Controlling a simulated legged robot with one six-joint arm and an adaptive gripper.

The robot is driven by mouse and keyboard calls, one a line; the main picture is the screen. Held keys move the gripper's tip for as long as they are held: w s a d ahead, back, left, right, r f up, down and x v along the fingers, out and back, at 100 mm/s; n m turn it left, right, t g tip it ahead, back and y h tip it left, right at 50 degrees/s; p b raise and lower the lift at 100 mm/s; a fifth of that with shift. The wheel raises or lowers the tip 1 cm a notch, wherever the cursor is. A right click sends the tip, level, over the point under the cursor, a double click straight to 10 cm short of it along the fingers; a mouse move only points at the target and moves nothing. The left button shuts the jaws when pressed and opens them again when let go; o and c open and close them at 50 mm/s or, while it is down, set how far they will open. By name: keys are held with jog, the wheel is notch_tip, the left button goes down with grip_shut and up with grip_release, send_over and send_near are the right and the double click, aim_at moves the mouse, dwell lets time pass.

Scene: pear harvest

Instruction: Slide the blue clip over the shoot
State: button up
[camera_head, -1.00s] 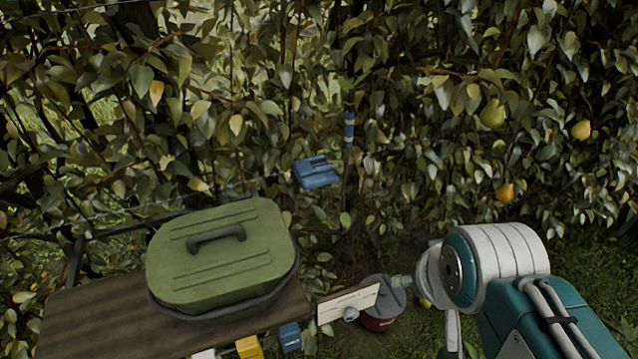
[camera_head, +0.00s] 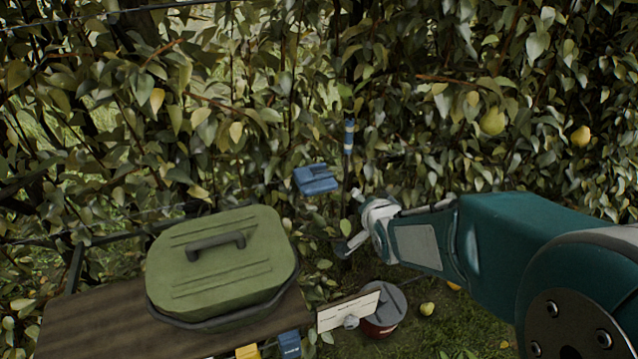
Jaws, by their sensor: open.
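A blocky blue clip (camera_head: 316,180) with a notch sits in front of the hedge near the picture's middle. A thin dark upright shoot with blue bands (camera_head: 349,134) stands just right of it; the clip looks beside it, not around it. I cannot tell how far apart they are in depth. My gripper (camera_head: 350,221) is open and empty, its fingers pointing left, below and right of the clip and over the lower shoot. It is not touching the clip in this view.
A green lidded box (camera_head: 222,255) stands on a wooden board (camera_head: 90,325) at the lower left. A yellow block (camera_head: 248,352) and a blue block (camera_head: 289,344) show at its front edge. A white card (camera_head: 347,311) and a grey-lidded red pot (camera_head: 385,312) are right of it. Pears (camera_head: 492,121) hang right.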

jog(key=w+a+f+m+t+y, duration=0.2)
jog(key=w+a+f+m, duration=0.1)
jog(key=w+f, duration=0.15)
jog(key=m+t+y, duration=0.2)
jog(key=m+t, duration=0.1)
send_near(322, 192)
jog(key=x, duration=1.1)
jog(key=shift+w+a, duration=0.1)
jog(key=shift+w, duration=0.1)
grip_shut()
